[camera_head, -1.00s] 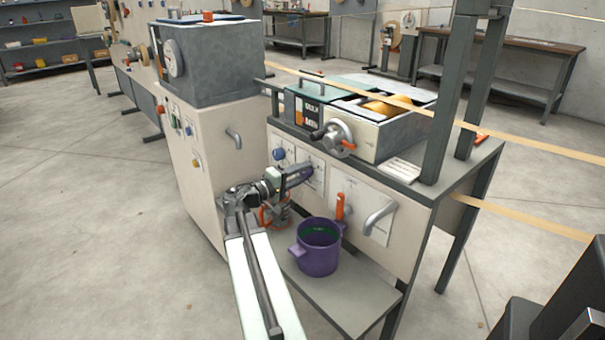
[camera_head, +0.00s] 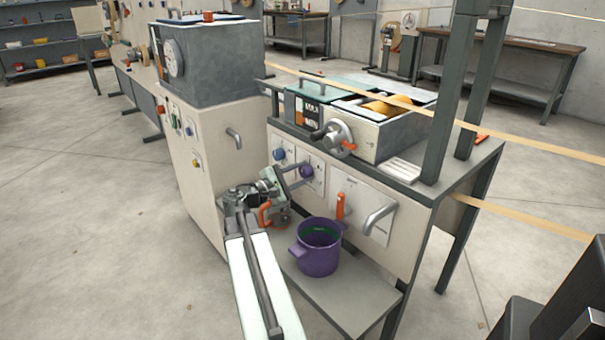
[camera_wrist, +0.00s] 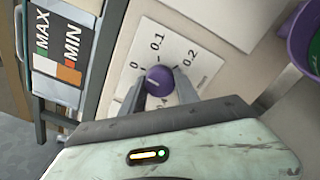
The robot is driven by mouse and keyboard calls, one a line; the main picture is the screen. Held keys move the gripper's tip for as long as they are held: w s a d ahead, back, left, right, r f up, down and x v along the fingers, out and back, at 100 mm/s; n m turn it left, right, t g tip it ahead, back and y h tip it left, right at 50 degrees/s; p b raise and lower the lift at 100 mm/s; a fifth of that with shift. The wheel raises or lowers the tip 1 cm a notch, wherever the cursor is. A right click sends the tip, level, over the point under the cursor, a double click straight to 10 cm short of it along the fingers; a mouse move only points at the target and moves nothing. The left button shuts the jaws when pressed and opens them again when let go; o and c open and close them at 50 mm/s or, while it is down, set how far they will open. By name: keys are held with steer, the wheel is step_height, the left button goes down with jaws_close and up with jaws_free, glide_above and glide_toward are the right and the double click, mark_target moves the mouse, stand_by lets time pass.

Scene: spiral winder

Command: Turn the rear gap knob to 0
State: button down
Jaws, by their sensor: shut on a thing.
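A purple knob (camera_head: 306,171) sits on a white dial plate on the cream front panel. In the wrist view the knob (camera_wrist: 159,80) lies between the two fingers of my gripper (camera_wrist: 160,84), which is shut on it from both sides. The plate (camera_wrist: 190,50) carries printed marks 0, 0.1, 0.2 and one partly covered. A small pale mark shows on the knob's face, but I cannot tell surely which number it points to. In the head view my gripper (camera_head: 299,171) reaches the knob from the lower left. A blue knob (camera_head: 278,154) is on the plate to its left.
An orange-handled lever (camera_head: 341,206) and a grey handle (camera_head: 380,217) are to the right on the panel. A purple pot (camera_head: 319,248) stands on the shelf below. A handwheel (camera_head: 339,134) is above. The MAX/MIN label (camera_wrist: 58,48) is at left in the wrist view.

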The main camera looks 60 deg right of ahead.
steer(key=shift+a+f+n, duration=0.1)
steer(key=shift+f+n, duration=0.05)
steer(key=shift+n, duration=0.35)
steer(key=shift+s, duration=0.1)
steer(key=c, duration=0.9)
jaws_free()
steer(key=v, duration=0.7)
steer(key=shift+w+a, duration=0.2)
steer(key=shift+a, duration=0.1)
